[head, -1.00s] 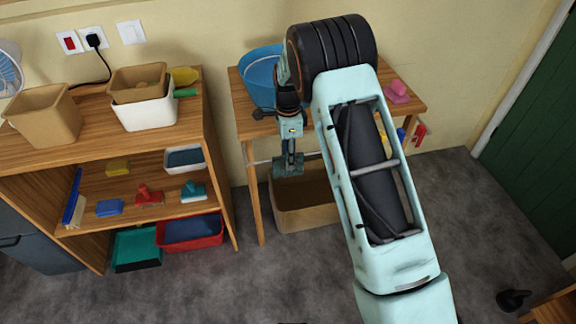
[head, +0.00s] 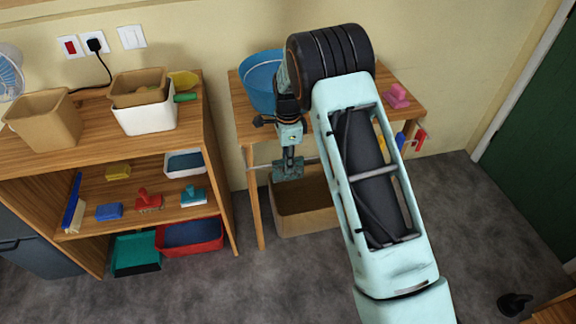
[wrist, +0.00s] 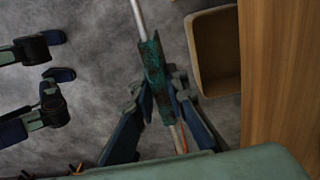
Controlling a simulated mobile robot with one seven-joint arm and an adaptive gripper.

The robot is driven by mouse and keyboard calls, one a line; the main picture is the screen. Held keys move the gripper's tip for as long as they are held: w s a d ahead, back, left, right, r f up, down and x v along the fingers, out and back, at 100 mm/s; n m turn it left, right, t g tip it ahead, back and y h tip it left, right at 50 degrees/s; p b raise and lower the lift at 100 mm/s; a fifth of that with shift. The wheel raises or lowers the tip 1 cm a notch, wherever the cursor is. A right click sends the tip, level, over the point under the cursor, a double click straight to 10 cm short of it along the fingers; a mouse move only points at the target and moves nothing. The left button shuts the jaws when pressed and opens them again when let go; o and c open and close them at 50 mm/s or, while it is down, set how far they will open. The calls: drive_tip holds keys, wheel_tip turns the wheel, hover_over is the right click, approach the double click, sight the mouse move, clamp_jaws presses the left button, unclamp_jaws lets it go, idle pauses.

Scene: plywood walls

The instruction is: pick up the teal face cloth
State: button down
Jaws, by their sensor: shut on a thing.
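The teal face cloth (wrist: 153,70) is a narrow, dark speckled strip draped along a thin metal rail (wrist: 138,14) in the wrist view. In the head view the cloth (head: 287,171) shows just below my gripper (head: 291,152), in front of the small table. My gripper (wrist: 161,103) is shut on the cloth, with its fingers on either side of the lower part. The cloth still lies on the rail. The fingertips are partly hidden by the cloth.
A cardboard box (head: 305,222) stands on the floor under the small wooden table (head: 408,104). A blue basin (head: 259,82) and a pink object (head: 396,96) are on top. A shelf unit (head: 222,190) with trays and brushes is to the left.

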wheel_tip(320, 180, up, 18)
drive_tip(key=p, duration=0.1)
drive_tip(key=shift+f, duration=0.1)
idle(0.9)
